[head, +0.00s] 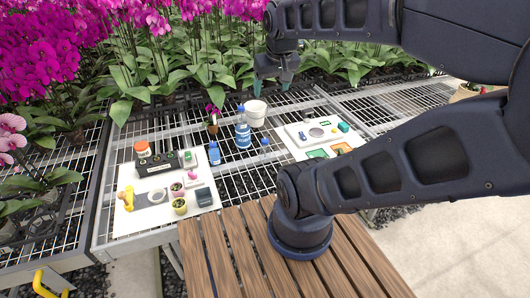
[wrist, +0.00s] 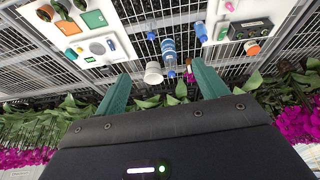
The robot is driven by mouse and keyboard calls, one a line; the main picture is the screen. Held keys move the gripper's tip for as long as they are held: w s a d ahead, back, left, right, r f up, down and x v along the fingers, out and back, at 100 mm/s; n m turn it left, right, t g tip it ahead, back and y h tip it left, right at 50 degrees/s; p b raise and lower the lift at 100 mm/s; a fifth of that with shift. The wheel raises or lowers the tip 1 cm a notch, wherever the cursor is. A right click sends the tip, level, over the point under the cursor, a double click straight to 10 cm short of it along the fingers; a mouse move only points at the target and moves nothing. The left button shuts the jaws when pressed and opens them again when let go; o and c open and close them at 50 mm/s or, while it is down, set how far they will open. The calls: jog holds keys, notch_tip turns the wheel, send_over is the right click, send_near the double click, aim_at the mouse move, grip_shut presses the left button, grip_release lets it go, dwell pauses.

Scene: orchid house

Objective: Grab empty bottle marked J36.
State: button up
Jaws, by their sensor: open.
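Several bottles stand on the mesh bench, and no J36 marking is legible on any. A larger blue-capped bottle (head: 243,132), bluish with a pale label band, stands mid-bench; the wrist view shows it too (wrist: 168,48). A small blue bottle (head: 214,154) stands to its left, also in the wrist view (wrist: 201,32). Another small bottle (head: 264,147) with a blue top stands to the right, also in the wrist view (wrist: 151,36). I cannot tell which is empty. My gripper (head: 272,86) is open and empty, above and behind the bottles; its teal fingers (wrist: 161,71) are spread.
A white pot (head: 255,112) and a small potted plant (head: 212,122) stand close behind the bottles. A cluttered white board (head: 130,222) lies left, another white board (head: 302,143) right. Orchids crowd the back. The wooden slatted surface (head: 225,250) in front is clear.

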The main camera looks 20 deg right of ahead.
jog(key=w+d+f+n+g+h, duration=0.1)
jog(key=w+d+f+n+h, duration=0.1)
jog(key=w+f+n, duration=0.4)
jog(key=n+g, duration=0.2)
jog(key=n, duration=1.3)
send_over(265, 148)
jog(key=a, duration=0.2)
jog(key=s+a+f+x, duration=0.1)
jog(key=a+x, duration=0.1)
jog(key=x, duration=0.9)
jog(key=s+a+x, duration=0.2)
jog(key=x, duration=0.9)
jog(key=shift+w+a+f+n+h, duration=0.15)
jog(key=shift+w+f+n, duration=0.15)
jog(key=shift+f, duration=0.15)
jog(key=shift+w+d+f+n+h, duration=0.15)
jog(key=shift+f+n, duration=0.15)
jog(key=shift+f, duration=0.2)
jog(key=shift+x, duration=5.15)
jog(key=c, duration=1.1)
jog(key=shift+o, duration=0.2)
